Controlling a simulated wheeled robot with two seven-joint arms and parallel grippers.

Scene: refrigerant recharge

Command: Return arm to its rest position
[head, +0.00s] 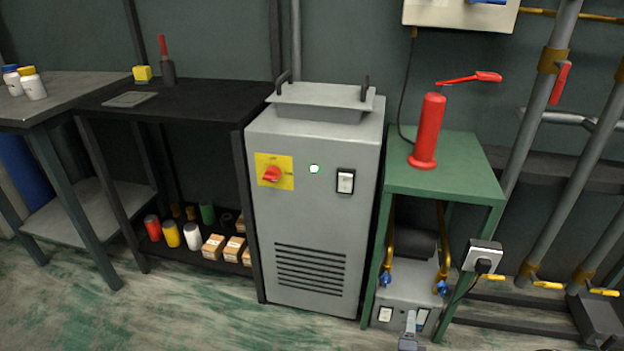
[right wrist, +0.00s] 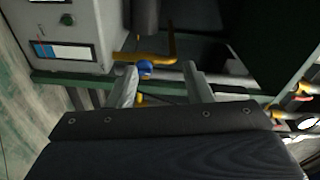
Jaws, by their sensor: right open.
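My right gripper (head: 410,325) shows only in part at the bottom edge of the head view, in front of the grey unit (head: 408,278) under the green stand. In the right wrist view its two fingers (right wrist: 160,87) are spread apart with nothing held between them. A blue valve knob (right wrist: 145,68) on a yellow pipe shows beyond the fingers, near the left one. I cannot tell the exact gap between fingers and knob. My left gripper is in neither view.
The green stand (head: 438,147) carries a red pump-like cylinder (head: 428,128). A grey cabinet (head: 314,235) with a red switch (head: 271,174) stands left of it. A socket box (head: 483,255) sits on the stand's right leg. Pipes (head: 540,110) run along the right wall. Floor in front looks clear.

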